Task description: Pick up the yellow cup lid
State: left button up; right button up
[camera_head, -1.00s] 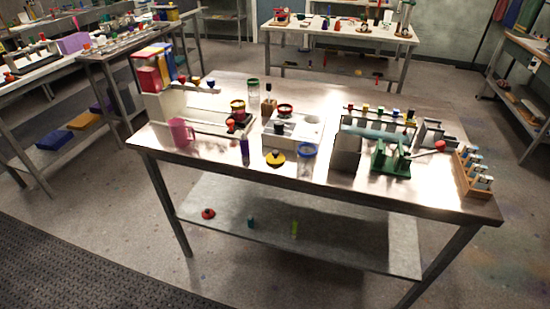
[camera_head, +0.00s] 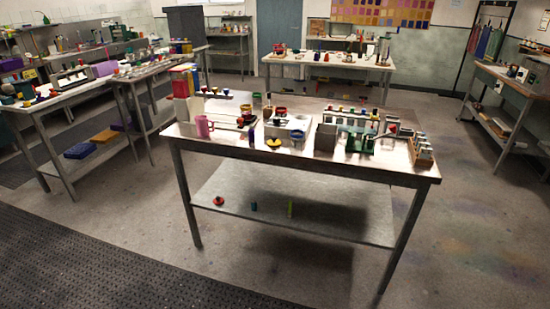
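A small round yellow piece (camera_head: 273,143), which looks like the yellow cup lid, lies flat near the front edge of the steel worktable (camera_head: 300,164). A clear cup with a blue rim (camera_head: 297,136) stands just to its right. A dark purple upright item (camera_head: 251,137) stands to its left. Neither of my grippers shows in the head view.
A pink mug (camera_head: 204,126), a green stand (camera_head: 360,143) and a wooden rack (camera_head: 420,153) crowd the tabletop. A lower shelf (camera_head: 330,219) holds a few small items. Side tables stand left and right. The floor in front is clear.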

aim_at(274, 142)
jog(key=u, duration=0.65)
jog(key=i, duration=0.4)
jog(key=u, duration=0.8)
jog(key=i, duration=2.1)
jog(key=z, duration=1.25)
jog(key=i, duration=0.65)
jog(key=z, duration=0.75)
